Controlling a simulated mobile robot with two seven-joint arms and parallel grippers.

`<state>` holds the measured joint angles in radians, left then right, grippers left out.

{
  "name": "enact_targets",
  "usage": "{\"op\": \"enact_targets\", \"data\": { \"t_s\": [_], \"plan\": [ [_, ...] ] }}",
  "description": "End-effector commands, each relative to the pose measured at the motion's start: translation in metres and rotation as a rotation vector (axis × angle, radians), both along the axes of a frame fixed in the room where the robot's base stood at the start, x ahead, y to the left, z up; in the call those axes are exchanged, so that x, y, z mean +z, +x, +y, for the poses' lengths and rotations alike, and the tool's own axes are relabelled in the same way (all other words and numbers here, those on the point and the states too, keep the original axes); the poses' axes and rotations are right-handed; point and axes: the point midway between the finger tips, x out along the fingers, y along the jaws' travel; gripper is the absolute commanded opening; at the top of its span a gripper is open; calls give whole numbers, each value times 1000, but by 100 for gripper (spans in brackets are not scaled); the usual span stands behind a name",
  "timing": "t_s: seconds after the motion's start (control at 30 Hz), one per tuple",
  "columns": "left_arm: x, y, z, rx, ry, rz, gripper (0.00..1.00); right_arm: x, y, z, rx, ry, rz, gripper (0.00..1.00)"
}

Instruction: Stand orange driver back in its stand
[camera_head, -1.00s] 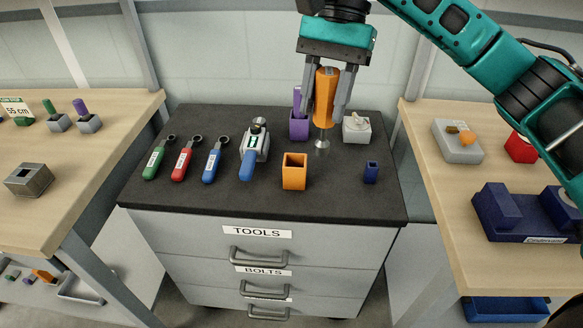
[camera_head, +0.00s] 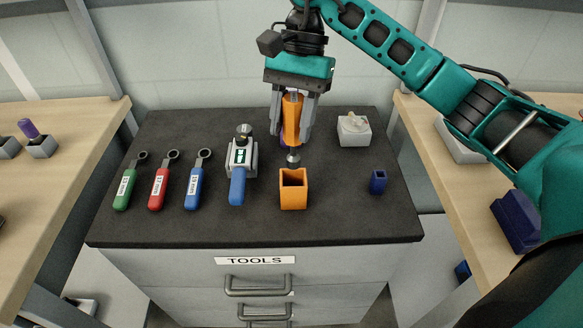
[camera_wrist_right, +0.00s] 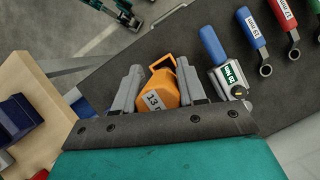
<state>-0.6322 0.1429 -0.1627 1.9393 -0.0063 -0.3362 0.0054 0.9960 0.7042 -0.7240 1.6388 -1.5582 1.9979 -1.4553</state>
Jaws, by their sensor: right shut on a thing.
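The orange driver (camera_head: 291,122) hangs upright in my right gripper (camera_head: 292,132), its metal tip pointing down. My right gripper is shut on the driver's handle; the handle, with a "13" label, also shows in the right wrist view (camera_wrist_right: 163,87). The orange stand (camera_head: 293,191) is an open square box on the black top. In the head view the driver's tip shows just above and behind the stand's opening; whether it is over the hole I cannot tell. Part of the stand's rim shows beyond the driver in the right wrist view (camera_wrist_right: 184,70).
A small blue holder (camera_head: 378,182) and a white block (camera_head: 354,130) are at right. A purple item is mostly hidden behind the driver.

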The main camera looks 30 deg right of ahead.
Motion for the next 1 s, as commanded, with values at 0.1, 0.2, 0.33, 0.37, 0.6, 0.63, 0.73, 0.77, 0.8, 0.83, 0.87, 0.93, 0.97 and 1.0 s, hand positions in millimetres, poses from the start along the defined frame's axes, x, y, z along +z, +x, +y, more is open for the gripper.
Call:
{"op": "enact_targets", "data": {
  "t_s": [0.1,0.2,0.33,0.37,0.6,0.63,0.73,0.77,0.8,0.83,0.87,0.93,0.97,1.0],
  "plan": [
    [1,0,0,0,0,1,82,-29,-1,0,-1,-1,4,0],
    [2,0,0,0,0,1,82,-46,-1,0,0,-1,2,0],
    [2,1,0,1,0,-1,82,-57,0,0,0,0,-1,0],
    [2,1,0,1,0,-1,82,-59,0,0,0,0,-1,0],
    [6,6,0,0,0,-12,82,-86,0,0,0,-1,2,0],
    [7,6,0,0,0,-14,82,-91,-1,0,-1,-2,3,0],
    [8,7,0,0,-1,-16,82,-101,0,0,0,0,0,0],
    [8,7,0,0,-1,-16,82,-102,0,0,0,-1,-1,0],
    [8,7,0,0,-1,-16,82,-102,0,0,1,-1,-2,0],
    [8,7,0,0,-1,-16,82,-102,0,0,1,-1,-2,0],
    [8,7,0,0,-1,-16,82,-102,0,0,1,-1,-2,0],
    [8,7,0,0,-1,-16,82,-101,0,0,1,-1,-2,0],
    [8,7,0,0,-1,-16,82,-102,0,0,1,-1,-2,0],
    [6,7,0,0,-1,-16,82,-102,0,0,1,-1,-2,0]
  ]
}}
